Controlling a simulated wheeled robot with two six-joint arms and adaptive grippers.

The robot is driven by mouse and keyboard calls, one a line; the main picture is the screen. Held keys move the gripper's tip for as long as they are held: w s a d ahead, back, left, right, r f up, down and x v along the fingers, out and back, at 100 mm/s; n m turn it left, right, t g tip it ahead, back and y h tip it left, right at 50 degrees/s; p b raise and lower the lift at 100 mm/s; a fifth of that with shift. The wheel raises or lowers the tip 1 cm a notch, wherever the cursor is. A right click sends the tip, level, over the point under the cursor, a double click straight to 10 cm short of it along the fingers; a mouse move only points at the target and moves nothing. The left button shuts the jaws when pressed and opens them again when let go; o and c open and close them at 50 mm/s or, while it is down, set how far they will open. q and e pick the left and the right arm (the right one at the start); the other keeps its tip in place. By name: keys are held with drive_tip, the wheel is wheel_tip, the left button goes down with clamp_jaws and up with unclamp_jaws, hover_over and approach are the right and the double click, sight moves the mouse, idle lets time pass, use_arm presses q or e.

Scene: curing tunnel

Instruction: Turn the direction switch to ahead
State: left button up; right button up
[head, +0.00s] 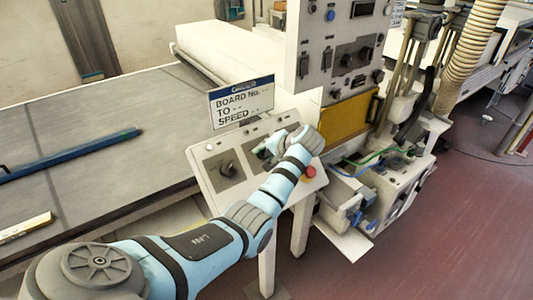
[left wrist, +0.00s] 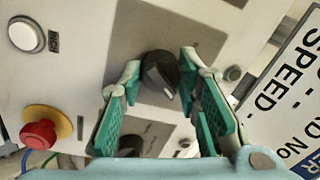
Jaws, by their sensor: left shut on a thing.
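The slanted control panel (head: 205,150) stands in the middle of the head view and carries rotary switches on dark plates. My left gripper (head: 264,150) reaches over its upper middle and partly hides what is there. In the left wrist view, its green-padded fingers (left wrist: 165,95) are on either side of a black rotary switch (left wrist: 158,72) with a pale pointer mark, and are shut on it. The switch's label is not readable. Another black rotary switch (head: 226,169) sits on the panel's left part, clear of the gripper. My right gripper is not in view.
A red stop button (head: 309,172) on a yellow base is on the panel's right, under my wrist; it also shows in the left wrist view (left wrist: 40,133). A white button (left wrist: 27,36) is nearby. A sign (head: 241,102) stands behind the panel. A tall cabinet (head: 310,85) rises beyond.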

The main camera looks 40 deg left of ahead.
use_arm(q)
drive_tip(key=shift+s+f+m, duration=0.1)
drive_tip(key=shift+f+m, duration=0.1)
drive_tip(key=shift+m, duration=0.6)
drive_tip(key=o, duration=1.2)
drive_tip(key=shift+r, duration=0.1)
drive_tip(key=v, duration=1.2)
drive_tip(key=shift+a, duration=0.1)
